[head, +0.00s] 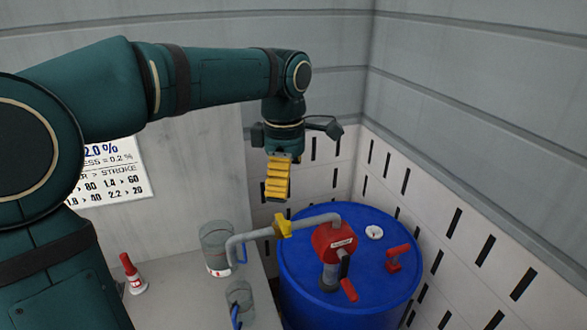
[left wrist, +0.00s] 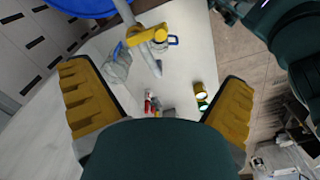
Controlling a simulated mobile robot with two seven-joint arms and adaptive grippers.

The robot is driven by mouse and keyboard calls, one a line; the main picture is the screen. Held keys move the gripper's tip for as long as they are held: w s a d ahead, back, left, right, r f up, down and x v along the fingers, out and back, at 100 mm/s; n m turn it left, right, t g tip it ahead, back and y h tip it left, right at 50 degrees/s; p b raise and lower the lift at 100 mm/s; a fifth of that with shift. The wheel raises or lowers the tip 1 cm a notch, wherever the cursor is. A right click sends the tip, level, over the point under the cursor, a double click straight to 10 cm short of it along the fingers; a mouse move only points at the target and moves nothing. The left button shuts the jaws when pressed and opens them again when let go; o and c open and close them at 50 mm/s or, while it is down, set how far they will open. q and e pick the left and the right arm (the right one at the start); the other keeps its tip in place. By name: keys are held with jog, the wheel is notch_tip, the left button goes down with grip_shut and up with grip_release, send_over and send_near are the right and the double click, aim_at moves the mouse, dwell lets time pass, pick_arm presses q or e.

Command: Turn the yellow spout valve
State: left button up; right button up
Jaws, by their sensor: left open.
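The yellow spout valve (head: 283,227) sits on the grey spout pipe (head: 318,219) that bends out from the red pump (head: 334,243) on the blue drum (head: 352,292). In the left wrist view the valve (left wrist: 150,36) shows beyond my fingers, near the top middle. My left gripper (head: 277,193) hangs above the valve with its yellow fingers pointing down, apart from it. In the left wrist view its two fingers are spread wide with nothing between them. My right gripper does not show.
Clear jugs (head: 215,240) (head: 239,296) stand by the spout's end on the grey worktop (head: 180,295). A red and white bottle (head: 132,274) stands at left. A red fitting (head: 397,257) is on the drum top. Slotted wall panels (head: 480,240) close off the right.

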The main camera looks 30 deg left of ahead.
aim_at(286, 223)
pick_arm(q)
jog(key=shift+d+f, duration=0.1)
jog(key=shift+f, duration=0.55)
jog(key=shift+f+b, duration=3.6)
jog(key=shift+f, duration=1.25)
grip_shut()
jog(key=c, duration=1.7)
grip_release()
